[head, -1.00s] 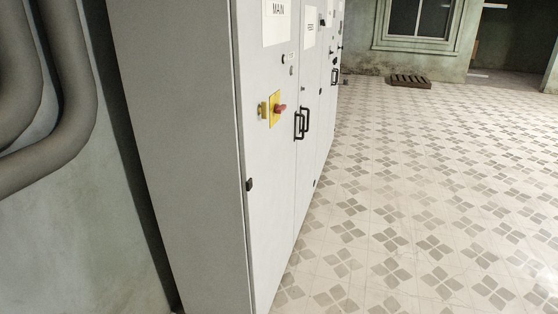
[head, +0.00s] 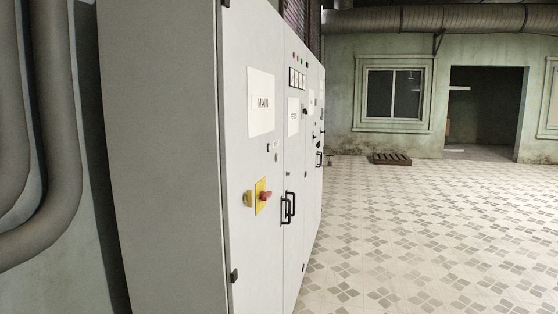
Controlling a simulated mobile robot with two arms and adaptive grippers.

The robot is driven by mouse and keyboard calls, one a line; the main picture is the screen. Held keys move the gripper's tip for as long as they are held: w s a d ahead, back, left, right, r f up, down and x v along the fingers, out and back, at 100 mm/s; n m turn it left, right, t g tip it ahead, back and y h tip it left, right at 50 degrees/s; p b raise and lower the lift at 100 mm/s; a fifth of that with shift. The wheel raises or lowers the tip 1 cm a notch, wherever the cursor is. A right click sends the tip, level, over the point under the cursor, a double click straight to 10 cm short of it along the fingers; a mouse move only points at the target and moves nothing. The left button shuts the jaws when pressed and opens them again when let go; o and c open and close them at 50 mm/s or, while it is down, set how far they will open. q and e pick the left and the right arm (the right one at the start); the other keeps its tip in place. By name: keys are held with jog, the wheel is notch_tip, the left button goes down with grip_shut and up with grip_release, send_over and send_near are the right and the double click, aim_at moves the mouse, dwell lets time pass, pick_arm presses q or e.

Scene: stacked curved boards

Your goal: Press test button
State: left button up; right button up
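A row of tall light-grey electrical cabinets (head: 255,200) stands at the left and runs away from me, seen at a steep angle. The nearest door has a white MAIN label (head: 261,103) and a yellow plate with a red rotary switch (head: 264,196). The second door has small coloured lamps or buttons (head: 297,57) near its top, with a row of meters (head: 297,79) below. Which of these is the test button I cannot tell. Black handles (head: 287,207) sit at the door edges. Neither gripper is in view.
Thick grey pipes (head: 50,190) run down the wall at the left. The tiled floor (head: 440,240) to the right of the cabinets is clear. A small wooden pallet (head: 391,158) lies by the far wall, near a window (head: 394,94) and an open doorway (head: 485,110).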

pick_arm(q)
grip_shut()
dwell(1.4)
